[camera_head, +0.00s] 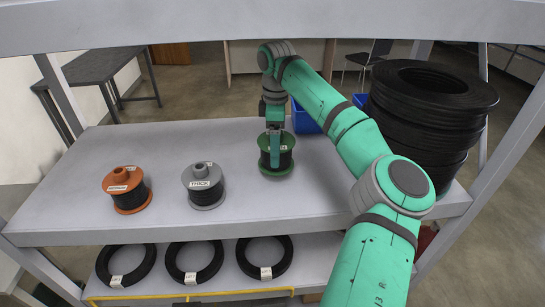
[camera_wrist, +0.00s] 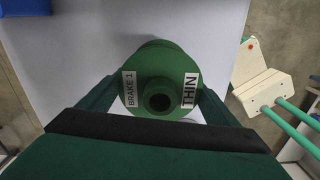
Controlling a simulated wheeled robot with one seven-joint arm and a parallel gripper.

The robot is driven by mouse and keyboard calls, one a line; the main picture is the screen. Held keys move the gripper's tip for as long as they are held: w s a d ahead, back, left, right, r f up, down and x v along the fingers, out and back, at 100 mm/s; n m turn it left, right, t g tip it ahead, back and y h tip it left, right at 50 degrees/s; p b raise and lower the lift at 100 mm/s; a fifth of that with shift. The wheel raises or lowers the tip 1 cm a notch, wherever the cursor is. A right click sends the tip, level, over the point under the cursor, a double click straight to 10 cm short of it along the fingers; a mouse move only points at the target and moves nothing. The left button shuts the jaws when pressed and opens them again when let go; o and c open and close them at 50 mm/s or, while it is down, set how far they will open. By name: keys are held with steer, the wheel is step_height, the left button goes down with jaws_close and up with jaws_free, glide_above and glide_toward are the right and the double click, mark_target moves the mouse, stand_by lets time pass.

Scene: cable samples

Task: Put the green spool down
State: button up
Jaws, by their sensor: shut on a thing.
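The green spool (camera_head: 277,166), with black cable wound on it, is upright at the shelf surface, right of the grey spool. I cannot tell whether its base touches the shelf (camera_head: 240,222). My gripper (camera_head: 275,148) points down and is shut on the green spool's top. In the wrist view, the green spool (camera_wrist: 160,62) sits between the two fingers, with labels reading "BRAKE 1" and "THIN" beside its round centre hole. Part of the spool's top is hidden by my gripper in the head view.
A grey spool (camera_head: 204,184) labelled "THICK" and an orange spool (camera_head: 127,188) labelled "MEDIUM" stand to the left. A tall stack of black cable coils (camera_head: 425,115) stands at the right. Several black cable rings (camera_head: 194,262) lie on the lower shelf. Behind the spools is free surface.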

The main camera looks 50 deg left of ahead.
steer(key=shift+f, duration=2.15)
steer(key=shift+f, duration=0.15)
steer(key=o, duration=1.1)
step_height(320, 180, up, 12)
